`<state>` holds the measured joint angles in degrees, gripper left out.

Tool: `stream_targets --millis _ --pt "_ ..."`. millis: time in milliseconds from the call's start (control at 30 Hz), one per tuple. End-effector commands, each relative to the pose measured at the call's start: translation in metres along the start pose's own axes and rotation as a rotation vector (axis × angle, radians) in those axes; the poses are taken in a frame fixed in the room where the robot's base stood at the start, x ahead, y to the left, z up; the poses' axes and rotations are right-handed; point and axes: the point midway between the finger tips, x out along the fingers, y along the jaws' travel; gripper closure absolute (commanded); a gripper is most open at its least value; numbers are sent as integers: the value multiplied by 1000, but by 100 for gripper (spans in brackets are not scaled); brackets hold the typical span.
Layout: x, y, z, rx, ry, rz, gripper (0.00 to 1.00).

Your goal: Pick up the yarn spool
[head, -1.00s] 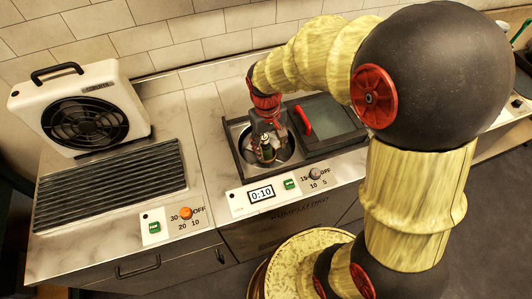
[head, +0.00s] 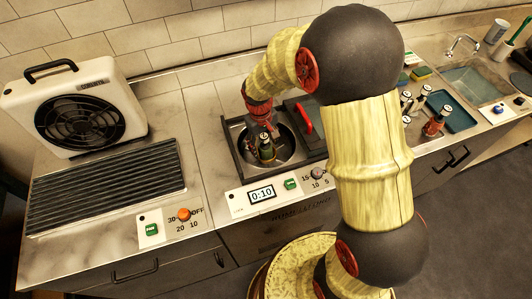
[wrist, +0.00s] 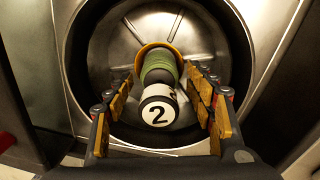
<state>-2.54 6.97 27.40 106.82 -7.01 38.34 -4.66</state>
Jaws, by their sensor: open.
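The yarn spool (head: 266,151) has green yarn and a pale cap, and stands in a round metal basin (head: 291,147) in the counter. In the wrist view the spool (wrist: 158,72) shows a white cap marked with a black "2" and a tan rim at its far end. My gripper (head: 262,130) is at the basin by the spool. In the wrist view its two yellow-padded fingers (wrist: 160,88) are open, one on each side of the spool, with gaps on both sides. The spool's far end is partly hidden behind its cap and yarn.
A lid with a red handle (head: 303,117) lies right of the basin. Several other spools (head: 434,122) stand by a blue tray (head: 455,115).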

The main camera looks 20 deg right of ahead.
Motion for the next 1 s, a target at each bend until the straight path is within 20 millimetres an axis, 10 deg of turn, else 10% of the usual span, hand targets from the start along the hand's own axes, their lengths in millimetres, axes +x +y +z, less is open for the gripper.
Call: stream_targets --millis 267,1000 --pt "6 0 -1 1 2 0 45" --pt "6 0 0 1 2 0 87"
